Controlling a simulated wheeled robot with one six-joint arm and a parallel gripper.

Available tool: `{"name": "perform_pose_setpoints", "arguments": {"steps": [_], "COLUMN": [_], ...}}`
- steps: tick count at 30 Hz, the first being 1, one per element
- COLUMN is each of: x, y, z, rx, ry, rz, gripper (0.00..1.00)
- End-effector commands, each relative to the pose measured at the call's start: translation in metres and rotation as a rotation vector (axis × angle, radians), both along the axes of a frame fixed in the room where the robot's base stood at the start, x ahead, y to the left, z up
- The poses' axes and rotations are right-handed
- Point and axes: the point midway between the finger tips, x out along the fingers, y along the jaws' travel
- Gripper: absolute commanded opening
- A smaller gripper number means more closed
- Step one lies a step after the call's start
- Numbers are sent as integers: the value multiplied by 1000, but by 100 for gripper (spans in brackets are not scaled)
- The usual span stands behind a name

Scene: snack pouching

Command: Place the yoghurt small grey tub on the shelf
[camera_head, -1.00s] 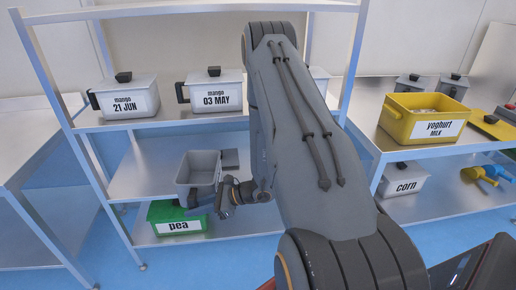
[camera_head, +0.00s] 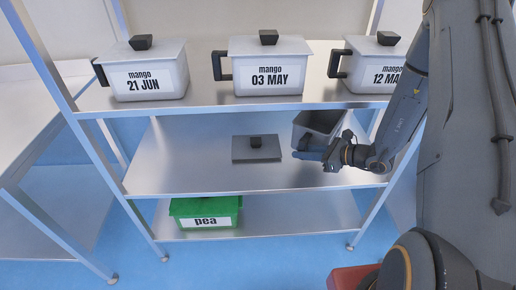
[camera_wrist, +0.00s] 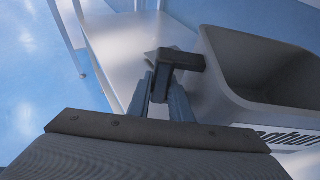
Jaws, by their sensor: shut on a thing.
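The small grey tub (camera_head: 316,128) is open at the top, with no lid on it, and looks tilted in the head view. It is at the middle shelf (camera_head: 190,180), right of the loose grey lid (camera_head: 256,150); I cannot tell whether it touches the shelf. In the wrist view the tub (camera_wrist: 225,50) fills the right side, with a partly cut-off "yoghurt" label (camera_wrist: 285,138). My gripper (camera_head: 335,155) is shut on the tub's dark handle (camera_wrist: 182,60); its fingers (camera_wrist: 163,92) point at the handle in the wrist view.
Grey mango tubs marked 21 JUN (camera_head: 145,75), 03 MAY (camera_head: 265,72) and 12 MA (camera_head: 372,70) stand on the top shelf (camera_head: 210,95), close above. A green pea box (camera_head: 205,210) is on the bottom shelf. The middle shelf's left part is clear.

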Motion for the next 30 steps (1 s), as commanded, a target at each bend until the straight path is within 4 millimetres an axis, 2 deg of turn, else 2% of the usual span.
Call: {"name": "perform_pose_setpoints", "arguments": {"steps": [1,3,15,22,30], "x": [13,25,84,106,115], "y": [-4,-7,-7,-4,-3], "z": [-8,-9,-11,-8,-6], "rx": [-5,-6,-5,2,9], "ry": [-6,-5,-4,-7,-5], "rz": [-11,-26,-90,-121,-138], "gripper": [0,0,0,0,0]}}
